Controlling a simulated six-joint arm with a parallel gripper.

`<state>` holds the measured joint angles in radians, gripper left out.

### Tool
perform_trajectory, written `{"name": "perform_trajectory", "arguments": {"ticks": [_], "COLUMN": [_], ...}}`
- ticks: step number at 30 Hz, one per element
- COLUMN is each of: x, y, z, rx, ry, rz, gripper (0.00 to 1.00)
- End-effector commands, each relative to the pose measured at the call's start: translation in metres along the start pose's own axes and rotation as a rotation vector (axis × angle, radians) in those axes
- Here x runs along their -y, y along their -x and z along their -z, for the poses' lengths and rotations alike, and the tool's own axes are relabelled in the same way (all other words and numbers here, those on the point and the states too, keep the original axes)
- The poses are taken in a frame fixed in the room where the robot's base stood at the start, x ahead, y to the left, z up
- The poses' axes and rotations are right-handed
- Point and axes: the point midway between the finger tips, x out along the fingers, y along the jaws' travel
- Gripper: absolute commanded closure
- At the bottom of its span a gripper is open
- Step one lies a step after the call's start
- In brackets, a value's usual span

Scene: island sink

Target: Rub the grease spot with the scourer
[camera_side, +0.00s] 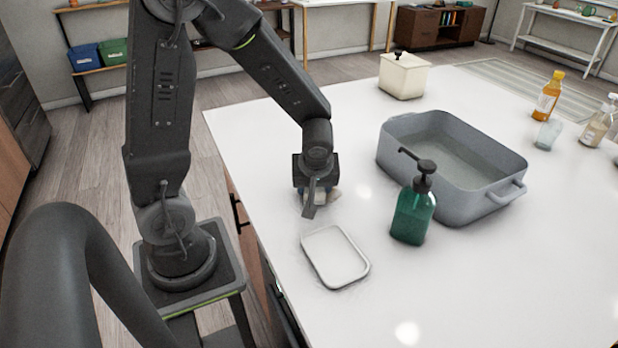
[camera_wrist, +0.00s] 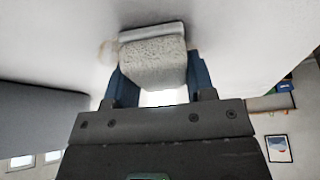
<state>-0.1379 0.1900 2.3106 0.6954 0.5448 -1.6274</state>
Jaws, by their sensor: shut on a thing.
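My gripper (camera_side: 314,192) is low over the left part of the white counter. In the wrist view my gripper (camera_wrist: 158,80) has its blue fingers shut on the sides of the scourer (camera_wrist: 152,62), a pale grey, rough-textured block with a smoother white layer at its far side. The scourer is mostly hidden behind my gripper in the side view. It is at or just above the counter; I cannot tell whether it touches. A faint beige patch, apparently the grease spot (camera_wrist: 108,50), shows on the counter right beside the scourer, to its left in the wrist view.
An empty white tray (camera_side: 335,257) lies in front of my gripper. A green pump bottle (camera_side: 413,214) and a grey basin (camera_side: 482,205) stand to the right. A cream lidded box (camera_side: 403,78) is behind. Bottles stand far right. The front right counter is clear.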

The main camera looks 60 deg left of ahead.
Motion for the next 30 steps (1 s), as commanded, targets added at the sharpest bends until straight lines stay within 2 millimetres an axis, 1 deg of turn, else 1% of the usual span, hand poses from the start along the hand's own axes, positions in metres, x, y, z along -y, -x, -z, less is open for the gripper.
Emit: {"name": "perform_trajectory", "arguments": {"ticks": [1,14,19,24,26,29,30], "x": [-0.002,-0.017,-0.031,-0.024,-0.022,-0.018,-0.017], "y": [0.0,0.015,0.013,0.006,0.006,0.0,0.002], "z": [-0.005,-0.038,-0.031,-0.017,-0.011,-0.005,0.0], "rx": [0.001,0.0,0.001,0.0,0.0,0.0,-0.001], "ry": [-0.005,-0.005,0.0,0.003,0.004,0.002,0.004], "rz": [0.001,-0.002,0.0,0.002,0.0,0.003,0.0], "gripper": [0.72,0.72,0.72,0.72,0.72,0.72,0.72]}}
